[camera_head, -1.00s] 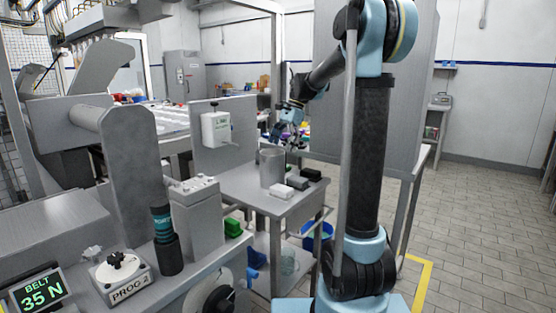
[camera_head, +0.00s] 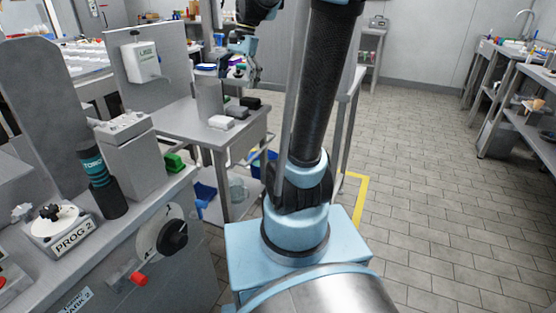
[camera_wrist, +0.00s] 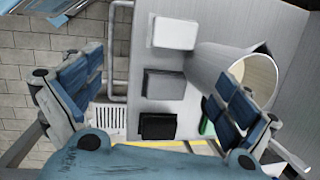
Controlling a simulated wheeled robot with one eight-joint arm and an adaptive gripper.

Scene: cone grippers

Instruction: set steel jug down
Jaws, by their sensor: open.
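The steel jug (camera_head: 208,100), a plain grey cylinder, stands upright on the small steel table (camera_head: 170,122) in the head view. In the wrist view the jug (camera_wrist: 213,62) is at the right, its open mouth toward the camera. My gripper (camera_head: 241,66) is above and to the right of the jug in the head view. In the wrist view my gripper (camera_wrist: 158,95) is open, with nothing between its fingers. Its right finger overlaps the jug's rim in the picture; I cannot tell whether they touch.
A white block (camera_head: 221,122), a grey block (camera_head: 237,112) and a black block (camera_head: 250,102) lie in a row beside the jug. An upright panel with a white box (camera_head: 141,61) backs the table. A machine with a dark teal-banded cylinder (camera_head: 100,180) stands at left. Tiled floor is clear at right.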

